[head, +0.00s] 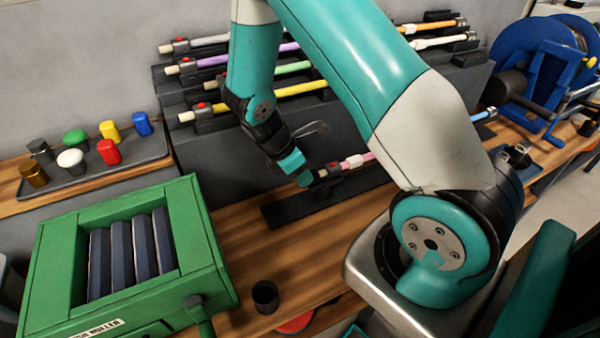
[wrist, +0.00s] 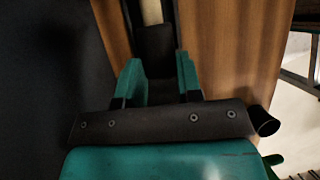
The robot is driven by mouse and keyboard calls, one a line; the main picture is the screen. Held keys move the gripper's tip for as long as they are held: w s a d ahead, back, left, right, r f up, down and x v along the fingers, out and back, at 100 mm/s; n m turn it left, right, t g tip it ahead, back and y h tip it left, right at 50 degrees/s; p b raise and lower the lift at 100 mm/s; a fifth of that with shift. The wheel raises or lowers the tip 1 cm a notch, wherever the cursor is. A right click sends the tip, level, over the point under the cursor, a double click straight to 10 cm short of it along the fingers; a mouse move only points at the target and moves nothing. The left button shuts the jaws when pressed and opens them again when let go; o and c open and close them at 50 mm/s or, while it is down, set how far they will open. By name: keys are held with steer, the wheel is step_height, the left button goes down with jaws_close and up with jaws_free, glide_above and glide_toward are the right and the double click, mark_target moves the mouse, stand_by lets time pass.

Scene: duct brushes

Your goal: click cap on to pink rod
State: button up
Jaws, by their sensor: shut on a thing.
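The pink rod (head: 356,160) lies in a low dark holder (head: 285,213) on the wooden bench, in the middle of the head view. My gripper (head: 299,170) is at the left end of this holder, in line with the rod. In the wrist view my gripper (wrist: 157,72) is shut, with its teal fingers on both sides of a dark cap (wrist: 156,44). The cap is hard to make out in the head view. Whether it touches the rod end, I cannot tell.
Several other rods, with a yellow one (head: 300,89) in front, lie on a stepped dark rack behind. A tray (head: 110,172) of coloured caps is at the left. A green box (head: 205,255) stands front left, near a dark cup (head: 265,296). A blue reel (head: 535,55) is at the right.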

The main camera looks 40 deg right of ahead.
steer(key=shift+s+d, duration=0.15)
steer(key=shift+d, duration=0.4)
steer(key=shift+s+d, duration=0.15)
steer(key=shift+d, duration=0.4)
steer(key=o, duration=1.2)
steer(key=shift+c, duration=0.2)
steer(key=shift+r, duration=0.15)
steer(key=v, duration=1.7)
steer(key=shift+a+r, duration=0.1)
steer(key=shift+a, duration=0.1)
steer(key=s+a+r+m+t+y, duration=0.1)
steer(key=s+a+r+m+y, duration=0.3)
steer(key=s+a, duration=0.5)
steer(key=s+a+r+m+t+y, duration=0.1)
steer(key=s+a+r+m+y, duration=0.3)
steer(key=s+a, duration=0.5)
steer(key=shift+s+r+t+y, duration=0.3)
steer(key=shift+s+r+t, duration=0.1)
steer(key=shift+s+r, duration=0.35)
